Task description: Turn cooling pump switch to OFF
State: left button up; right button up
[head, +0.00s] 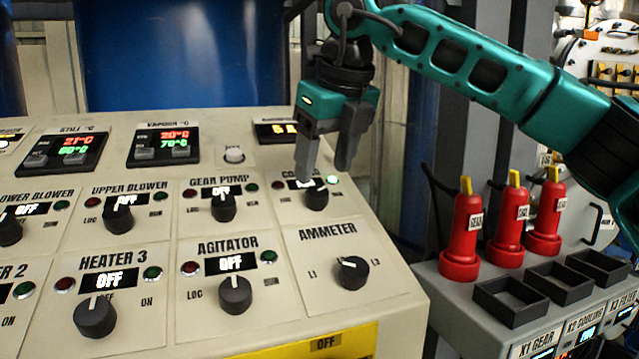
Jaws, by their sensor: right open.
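The cooling pump switch (317,197) is a black round knob at the upper right of the sloped control panel. Its label is partly covered by a finger, and so is its small display, so I cannot read the state there. The green lamp (333,180) beside it glows. My right gripper (326,168) is teal with grey fingers pointing down, and it is open and empty. Its left finger is right above and behind the knob in the picture; I cannot tell whether it touches. My left gripper is not in view.
The gear pump knob (223,207), the agitator knob (235,294) and the ammeter knob (352,272) are close by on the panel. Red plugs (463,236) stand on a grey box (465,318) at the right. A blue tank (180,50) is behind.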

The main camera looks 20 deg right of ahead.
aim_at(317, 191)
jog(key=shift+x, duration=2.25)
jog(key=c, duration=1)
jog(key=shift+c, duration=0.2)
jog(key=shift+r+n, duration=0.1)
jog(key=shift+n, duration=0.2)
jog(key=n, duration=0.5)
jog(key=shift+p, duration=0.35)
jog(key=n, duration=0.6)
jog(key=shift+g, duration=0.3)
